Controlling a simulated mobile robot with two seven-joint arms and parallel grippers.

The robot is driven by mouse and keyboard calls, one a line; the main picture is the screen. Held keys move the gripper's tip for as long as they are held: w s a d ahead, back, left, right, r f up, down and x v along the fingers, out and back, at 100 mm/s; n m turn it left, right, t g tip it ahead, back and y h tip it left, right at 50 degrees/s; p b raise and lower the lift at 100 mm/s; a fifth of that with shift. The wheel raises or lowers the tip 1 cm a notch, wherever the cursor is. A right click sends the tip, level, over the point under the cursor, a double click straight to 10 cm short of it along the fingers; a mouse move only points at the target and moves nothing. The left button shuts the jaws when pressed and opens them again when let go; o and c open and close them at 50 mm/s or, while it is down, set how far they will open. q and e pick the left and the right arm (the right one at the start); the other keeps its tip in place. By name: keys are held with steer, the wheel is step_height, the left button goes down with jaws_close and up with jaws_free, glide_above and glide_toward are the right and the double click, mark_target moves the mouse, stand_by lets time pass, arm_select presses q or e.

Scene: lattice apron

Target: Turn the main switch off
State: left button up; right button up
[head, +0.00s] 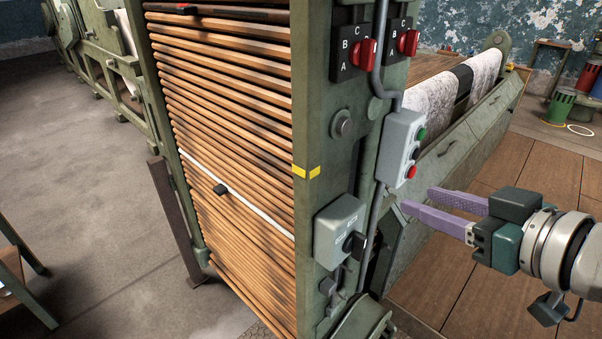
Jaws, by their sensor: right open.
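A grey switch box (337,222) with a black rotary knob (355,244) is fixed low on the green machine post; it looks like the main switch, but its label is too small to read. The knob looks tilted from upright, though its exact setting is unclear. My right gripper (418,200) is open and empty, with two purple fingers pointing left. In the picture it is to the right of and above the knob, apart from it. My left gripper is not in view.
A grey button box (402,148) with green, black and red buttons sits above the gripper fingertips. Two red selector knobs (366,53) (408,43) on black A-B-C plates are higher up. A grey conduit (379,195) runs down the post.

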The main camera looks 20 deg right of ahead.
mark_target(366, 241)
steer(key=d+f+n+t+y+b, duration=0.35)
steer(key=f+y+b, duration=0.25)
steer(key=f+b, duration=1.25)
steer(key=shift+m+g, duration=0.25)
steer(key=shift+g, duration=0.1)
steer(key=b+x, duration=0.1)
steer(key=x, duration=0.2)
steer(key=r+b+x, duration=0.1)
steer(key=x, duration=0.2)
steer(key=b+x, duration=0.1)
steer(key=x, duration=0.3)
steer(key=shift+s+r, duration=0.1)
steer(key=shift+r, duration=0.15)
jaws_close()
